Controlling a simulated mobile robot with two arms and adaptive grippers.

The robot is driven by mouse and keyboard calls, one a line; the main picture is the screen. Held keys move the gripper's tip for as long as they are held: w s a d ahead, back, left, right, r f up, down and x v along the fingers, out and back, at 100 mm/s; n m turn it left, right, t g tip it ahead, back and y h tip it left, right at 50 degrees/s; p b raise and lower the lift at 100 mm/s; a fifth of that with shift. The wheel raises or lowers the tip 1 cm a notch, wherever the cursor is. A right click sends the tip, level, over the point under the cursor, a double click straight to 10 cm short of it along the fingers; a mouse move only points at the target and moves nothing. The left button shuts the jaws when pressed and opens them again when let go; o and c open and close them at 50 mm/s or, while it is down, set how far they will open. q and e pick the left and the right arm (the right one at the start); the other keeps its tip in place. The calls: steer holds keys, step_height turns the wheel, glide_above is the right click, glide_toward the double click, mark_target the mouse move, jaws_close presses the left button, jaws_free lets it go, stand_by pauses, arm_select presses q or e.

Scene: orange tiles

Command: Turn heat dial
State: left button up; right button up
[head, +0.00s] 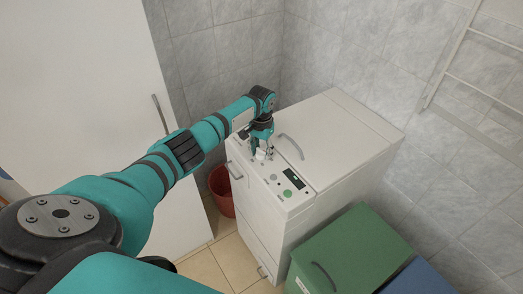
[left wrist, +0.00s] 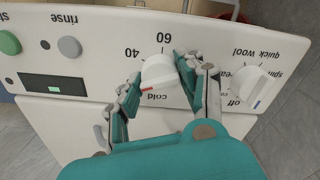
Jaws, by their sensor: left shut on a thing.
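The heat dial (left wrist: 158,72) is a white knob with a red mark on a white washing machine's panel (head: 280,192). The labels 40, 60 and cold surround it, upside down in the left wrist view. The red mark is on the side toward the cold label. My left gripper (head: 261,152) reaches down onto the panel in the head view. In the left wrist view its fingers (left wrist: 156,86) stand on both sides of the heat dial and are shut on it. My right gripper is in neither view.
A second white dial (left wrist: 254,88) with a blue mark, labelled spin, quick and wool, sits beside it. A small display (left wrist: 52,86), a grey button (left wrist: 69,47) and a green button (left wrist: 8,43) are on the panel.

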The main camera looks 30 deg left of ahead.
mark_target(261, 150)
arm_select(q)
steer(key=m, duration=0.5)
steer(key=shift+m, duration=0.3)
steer(key=shift+m+b, duration=0.35)
steer(key=shift+m, duration=1.95)
steer(key=o, duration=1.2)
steer(key=shift+c, duration=0.2)
step_height(261, 150, up, 12)
